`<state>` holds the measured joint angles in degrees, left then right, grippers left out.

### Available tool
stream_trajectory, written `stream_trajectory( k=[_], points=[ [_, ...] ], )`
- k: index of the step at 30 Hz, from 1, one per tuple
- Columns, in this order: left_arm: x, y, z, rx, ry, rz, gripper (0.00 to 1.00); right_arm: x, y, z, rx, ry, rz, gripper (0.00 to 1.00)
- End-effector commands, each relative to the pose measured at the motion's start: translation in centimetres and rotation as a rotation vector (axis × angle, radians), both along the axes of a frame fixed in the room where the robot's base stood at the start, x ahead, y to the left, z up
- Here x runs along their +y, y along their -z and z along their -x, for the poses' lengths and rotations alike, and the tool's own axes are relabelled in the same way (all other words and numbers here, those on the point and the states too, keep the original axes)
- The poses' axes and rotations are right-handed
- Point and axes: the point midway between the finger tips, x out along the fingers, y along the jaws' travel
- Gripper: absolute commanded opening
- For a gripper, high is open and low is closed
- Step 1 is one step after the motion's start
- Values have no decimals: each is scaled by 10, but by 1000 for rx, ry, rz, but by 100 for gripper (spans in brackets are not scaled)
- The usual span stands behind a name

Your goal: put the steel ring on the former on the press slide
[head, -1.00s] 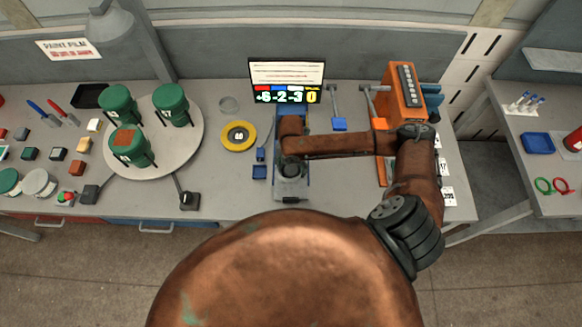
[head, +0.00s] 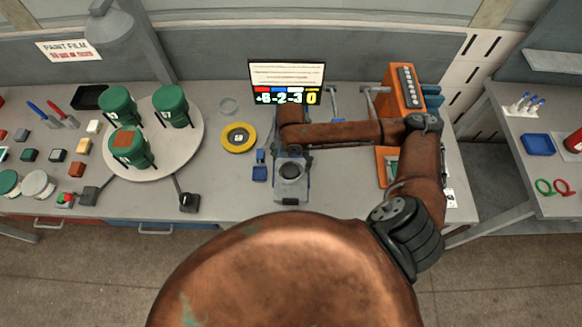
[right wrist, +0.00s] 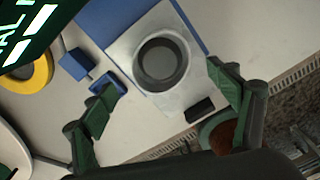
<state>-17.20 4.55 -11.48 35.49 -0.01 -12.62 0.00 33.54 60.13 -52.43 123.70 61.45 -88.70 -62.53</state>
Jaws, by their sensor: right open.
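The press slide shows as a pale plate (head: 291,193) with blue edges, and its plate (right wrist: 130,42) fills the middle of the right wrist view. On it stands a round dark piece, the former (right wrist: 160,64), with a lighter grey band, seemingly the steel ring (right wrist: 186,67), around it. Whether the ring sits fully down I cannot tell. The former (head: 290,172) is also visible in the head view. My right gripper (head: 291,149) is open and empty above the slide; its fingers (right wrist: 165,80) stand apart on either side of the former. My left gripper is out of view.
Further left is a round table (head: 190,150) with green canisters. An orange unit (head: 403,92) stands right; a display (head: 287,80) stands behind.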

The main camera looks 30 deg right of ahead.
Motion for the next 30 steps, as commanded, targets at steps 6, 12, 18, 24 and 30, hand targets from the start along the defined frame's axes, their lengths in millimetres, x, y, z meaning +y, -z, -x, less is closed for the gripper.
stream_trajectory(
  k=[6, 12, 18, 24, 30],
  points=[
    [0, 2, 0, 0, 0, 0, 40, 0, -40, -1, -2, -1, 0, 81],
    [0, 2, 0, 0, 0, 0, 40, 0, -56, 0, 0, 0, 0, 81],
    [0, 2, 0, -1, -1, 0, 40, 0, -58, 0, 1, 0, -1, 81],
    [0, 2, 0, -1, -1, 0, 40, 0, -57, 0, 1, 0, -1, 81],
    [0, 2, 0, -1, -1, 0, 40, 0, -57, 0, 1, 0, -1, 81]
  ],
)
